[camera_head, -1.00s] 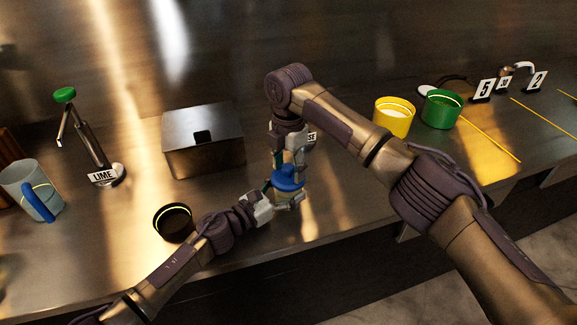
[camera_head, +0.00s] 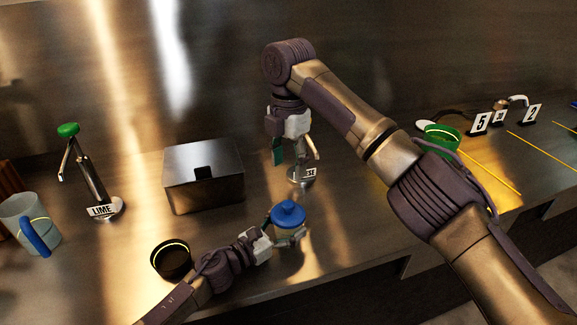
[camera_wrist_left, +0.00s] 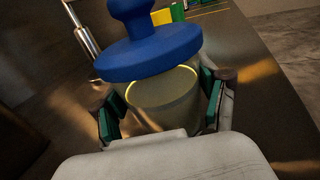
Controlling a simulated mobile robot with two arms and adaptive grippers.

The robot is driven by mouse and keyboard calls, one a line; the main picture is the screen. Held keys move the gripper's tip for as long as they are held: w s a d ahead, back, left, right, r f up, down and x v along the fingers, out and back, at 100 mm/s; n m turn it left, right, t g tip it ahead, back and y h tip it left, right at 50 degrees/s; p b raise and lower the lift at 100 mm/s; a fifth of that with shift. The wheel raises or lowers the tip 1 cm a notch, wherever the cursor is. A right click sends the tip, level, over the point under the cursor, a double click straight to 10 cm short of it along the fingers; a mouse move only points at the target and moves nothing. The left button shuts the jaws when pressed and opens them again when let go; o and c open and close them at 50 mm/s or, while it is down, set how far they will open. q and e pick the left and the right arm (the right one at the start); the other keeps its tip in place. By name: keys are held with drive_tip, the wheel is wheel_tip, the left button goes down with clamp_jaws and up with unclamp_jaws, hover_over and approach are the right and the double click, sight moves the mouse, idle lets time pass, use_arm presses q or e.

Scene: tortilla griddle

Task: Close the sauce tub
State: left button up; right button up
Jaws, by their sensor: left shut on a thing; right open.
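The sauce tub (camera_wrist_left: 163,100), a pale round tub, stands near the counter's front edge and also shows in the head view (camera_head: 289,229). My left gripper (camera_head: 287,236) is shut around its sides, one finger on each side in the left wrist view (camera_wrist_left: 160,112). The blue knobbed lid (camera_head: 288,214) lies over the tub's mouth; it also shows in the left wrist view (camera_wrist_left: 150,52). There a lit yellow rim shows under the lid's near edge, and I cannot tell if the lid is fully seated. My right gripper (camera_head: 296,157) is open and empty, above and behind the lid.
A labelled stand (camera_head: 303,179) is just below my right gripper. A green cup (camera_head: 441,137) is partly behind my right arm.

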use_arm(q)
drive_tip(key=o, duration=1.7)
drive_tip(key=v, duration=1.2)
